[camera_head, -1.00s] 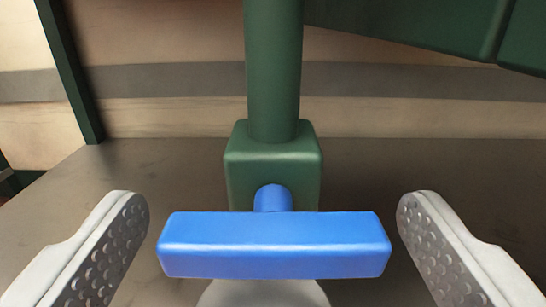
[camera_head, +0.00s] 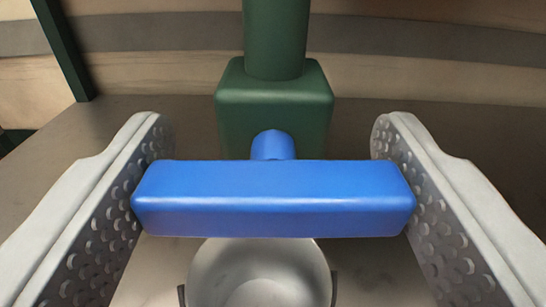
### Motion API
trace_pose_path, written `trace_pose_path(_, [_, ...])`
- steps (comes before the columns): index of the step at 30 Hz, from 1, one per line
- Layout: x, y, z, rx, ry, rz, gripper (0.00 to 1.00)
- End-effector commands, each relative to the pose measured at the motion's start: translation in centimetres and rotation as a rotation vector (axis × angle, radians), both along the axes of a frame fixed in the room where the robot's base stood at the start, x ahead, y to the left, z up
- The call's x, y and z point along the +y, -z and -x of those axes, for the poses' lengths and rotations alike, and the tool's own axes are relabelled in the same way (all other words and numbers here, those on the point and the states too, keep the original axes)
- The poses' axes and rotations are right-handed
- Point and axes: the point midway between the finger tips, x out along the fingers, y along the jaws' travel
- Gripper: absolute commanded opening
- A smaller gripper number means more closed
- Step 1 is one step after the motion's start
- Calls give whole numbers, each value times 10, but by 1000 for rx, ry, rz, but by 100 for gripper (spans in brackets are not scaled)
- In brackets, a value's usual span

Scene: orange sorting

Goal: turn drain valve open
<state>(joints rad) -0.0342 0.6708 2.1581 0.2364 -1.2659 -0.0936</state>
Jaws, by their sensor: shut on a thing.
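The drain valve handle (camera_head: 273,198) is a blue bar lying crosswise in the middle of the head camera view. A short blue stem (camera_head: 272,146) joins it to the green valve body (camera_head: 274,105), which sits at the bottom of a green vertical pipe (camera_head: 275,38). My gripper (camera_head: 273,180) has one pale, dimpled finger at each end of the bar. It is shut on the handle, gripping it end to end. The handle lies level across the picture.
A pale round container (camera_head: 260,275) stands below the handle, partly hidden by it. A dark green post (camera_head: 65,50) rises at the left. A grey floor (camera_head: 450,130) spreads around, with a beige wall with a grey band (camera_head: 400,40) behind.

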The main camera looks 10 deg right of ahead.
Motion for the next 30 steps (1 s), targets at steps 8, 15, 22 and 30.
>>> trace_pose_path(8, [1,0,0,26,0,135,43])
trace_pose_path(15, [2,1,0,67,0,345,43])
trace_pose_path(22, [2,1,0,108,0,561,43])
trace_pose_path(30, [3,2,-1,157,-1,813,43])
